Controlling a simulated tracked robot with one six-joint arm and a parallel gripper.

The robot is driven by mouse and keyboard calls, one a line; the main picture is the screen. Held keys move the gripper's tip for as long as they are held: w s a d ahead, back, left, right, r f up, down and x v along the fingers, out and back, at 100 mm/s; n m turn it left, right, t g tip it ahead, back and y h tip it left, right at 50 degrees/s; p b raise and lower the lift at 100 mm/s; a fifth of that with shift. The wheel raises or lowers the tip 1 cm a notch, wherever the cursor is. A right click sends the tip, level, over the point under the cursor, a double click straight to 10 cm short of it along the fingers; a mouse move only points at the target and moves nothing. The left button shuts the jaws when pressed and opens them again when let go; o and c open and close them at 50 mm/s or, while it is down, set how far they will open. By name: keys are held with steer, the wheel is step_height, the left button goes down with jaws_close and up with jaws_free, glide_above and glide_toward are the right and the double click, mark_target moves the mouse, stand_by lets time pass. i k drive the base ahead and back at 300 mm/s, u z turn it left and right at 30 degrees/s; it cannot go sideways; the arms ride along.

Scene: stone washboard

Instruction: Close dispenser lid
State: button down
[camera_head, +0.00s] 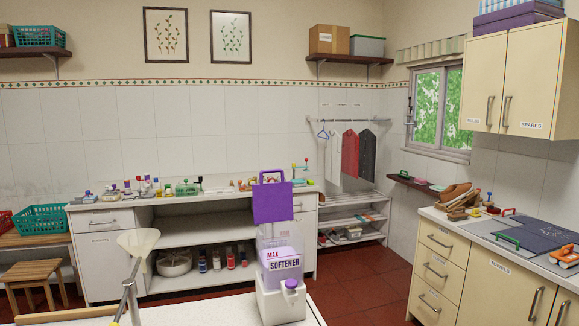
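The softener dispenser (281,300) stands on the white counter at the bottom centre. Its lower body is white, its upper part is translucent with a purple label, and a purple tap is at the front. Its purple lid (272,203) stands raised, nearly upright above the container, with a loop handle at its top edge. The lid is open, and the upper container beneath it looks clear. The hinge is hard to make out. My gripper is not in view.
A pale funnel-like cone (138,240) on a metal stand is left of the dispenser. The near white counter (215,311) is bare between them. A long workbench (180,201) with small bottles and tools runs behind. Drawers and cupboards (437,262) stand right. Red floor lies between.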

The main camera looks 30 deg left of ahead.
mark_target(273, 201)
steer(key=i, duration=3.35)
steer(key=u, duration=2.55)
